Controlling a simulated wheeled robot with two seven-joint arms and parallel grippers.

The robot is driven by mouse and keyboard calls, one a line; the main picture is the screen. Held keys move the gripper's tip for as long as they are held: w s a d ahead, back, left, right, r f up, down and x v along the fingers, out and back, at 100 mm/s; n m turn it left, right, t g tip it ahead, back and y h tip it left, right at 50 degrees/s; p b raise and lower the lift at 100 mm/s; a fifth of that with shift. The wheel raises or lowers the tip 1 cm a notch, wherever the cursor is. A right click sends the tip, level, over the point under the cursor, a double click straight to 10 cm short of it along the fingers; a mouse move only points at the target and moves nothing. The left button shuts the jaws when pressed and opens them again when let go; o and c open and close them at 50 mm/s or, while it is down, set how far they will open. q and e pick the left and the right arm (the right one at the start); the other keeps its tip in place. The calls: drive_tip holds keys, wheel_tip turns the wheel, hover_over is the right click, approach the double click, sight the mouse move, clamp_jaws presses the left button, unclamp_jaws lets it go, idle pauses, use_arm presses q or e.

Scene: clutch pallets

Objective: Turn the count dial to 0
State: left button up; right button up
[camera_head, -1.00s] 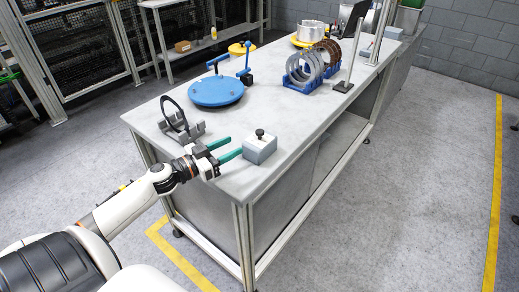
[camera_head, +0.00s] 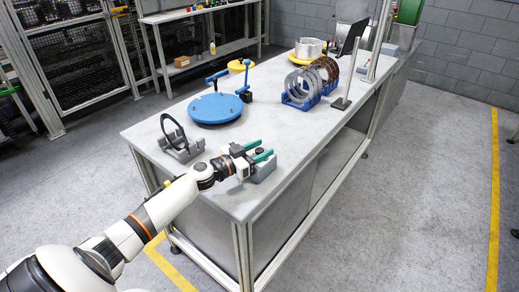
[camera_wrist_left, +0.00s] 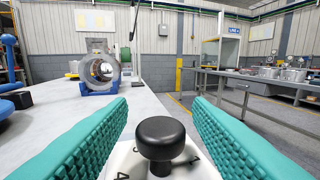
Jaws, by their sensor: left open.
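The count dial is a black knob (camera_wrist_left: 161,138) on a small grey box with a white, numbered face (camera_wrist_left: 120,165). In the head view the box (camera_head: 265,169) sits at the near end of the grey table, partly hidden by my gripper. My left gripper (camera_head: 261,149) is open, its green fingers on either side of the knob. In the left wrist view the fingers (camera_wrist_left: 160,130) stand apart from the knob with gaps on both sides. A "4" shows at the left of the face; which number the dial points to cannot be told. My right gripper is not in view.
A grey stand with a black ring (camera_head: 174,131) is left of the box. A blue round plate with a handle (camera_head: 215,108) lies beyond it. Blue racks of metal rings (camera_head: 301,88) and a dark screen on a post (camera_head: 349,50) stand farther back. The table's right side is clear.

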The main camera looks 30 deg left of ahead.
use_arm(q)
drive_tip(key=shift+c, duration=0.5)
